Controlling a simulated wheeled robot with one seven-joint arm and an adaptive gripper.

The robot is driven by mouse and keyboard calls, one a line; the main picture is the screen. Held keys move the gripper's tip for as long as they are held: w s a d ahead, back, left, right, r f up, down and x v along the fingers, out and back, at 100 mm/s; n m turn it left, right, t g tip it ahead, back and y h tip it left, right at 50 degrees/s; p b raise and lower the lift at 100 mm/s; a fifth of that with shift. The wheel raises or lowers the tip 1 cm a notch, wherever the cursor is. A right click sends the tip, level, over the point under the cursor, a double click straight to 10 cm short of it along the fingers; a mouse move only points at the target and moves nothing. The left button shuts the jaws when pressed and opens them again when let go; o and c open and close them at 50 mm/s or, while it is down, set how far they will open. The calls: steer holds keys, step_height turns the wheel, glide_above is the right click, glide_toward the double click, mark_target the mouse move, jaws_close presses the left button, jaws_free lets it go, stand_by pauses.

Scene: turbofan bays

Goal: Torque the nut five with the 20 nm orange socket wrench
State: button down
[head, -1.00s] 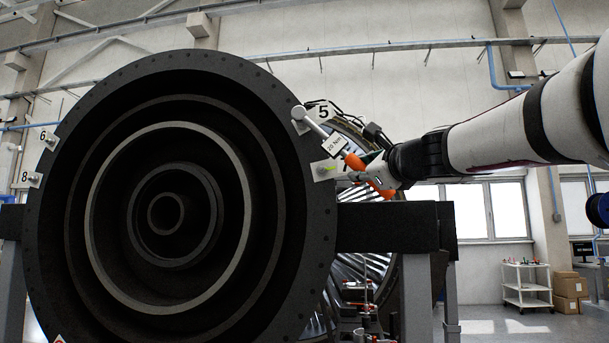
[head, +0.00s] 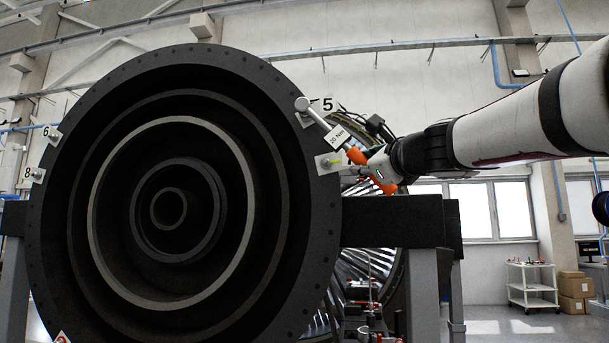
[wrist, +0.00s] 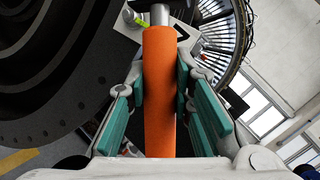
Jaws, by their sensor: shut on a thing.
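The orange socket wrench (head: 357,156) has a metal head, a white "20 Nm" tag and an orange handle. Its head is up at the plate marked 5 (head: 327,105) on the engine ring's upper right edge. The head covers the nut there, so I cannot tell if it is fully seated. My gripper (head: 374,171) is shut on the orange handle, down and right of the head. In the wrist view the handle (wrist: 159,90) runs between the teal finger pads of the gripper (wrist: 160,88); the head is out of sight.
A plate with a yellow-green marked fastener (head: 330,162) sits just below, close to the wrench and gripper. Plates 6 (head: 52,134) and 8 (head: 34,175) are on the ring's left edge. A dark support beam (head: 395,220) lies under my gripper. A white cart (head: 531,285) stands far right.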

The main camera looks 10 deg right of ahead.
steer(key=shift+a+f+m+b, duration=0.35)
steer(key=shift+a+m+b, duration=0.05)
steer(key=shift+b, duration=0.5)
steer(key=shift+w+a+f+b, duration=0.1)
steer(key=shift+w+a+b, duration=0.05)
steer(key=shift+b, duration=0.15)
steer(key=shift+w+a+f+t+b, duration=0.1)
steer(key=shift+a+f+t+b, duration=0.15)
steer(key=shift+b, duration=0.2)
steer(key=shift+w+a+f+m+t+h+b, duration=0.25)
steer(key=shift+a+m+b, duration=0.25)
steer(key=shift+b, duration=0.45)
steer(key=shift+w+a+f+m+t+h+b, duration=0.15)
steer(key=shift+a+f+m+b, duration=0.3)
steer(key=shift+b, duration=0.45)
steer(key=shift+s+d+r+p, duration=0.2)
steer(key=shift+r+p, duration=0.1)
steer(key=shift+s+d+r+n+p, duration=0.1)
steer(key=shift+d+r+n+p, duration=0.15)
steer(key=shift+p, duration=0.2)
steer(key=shift+s+d+r+g+p, duration=0.1)
steer(key=shift+d+g+p, duration=0.2)
steer(key=shift+p, duration=0.2)
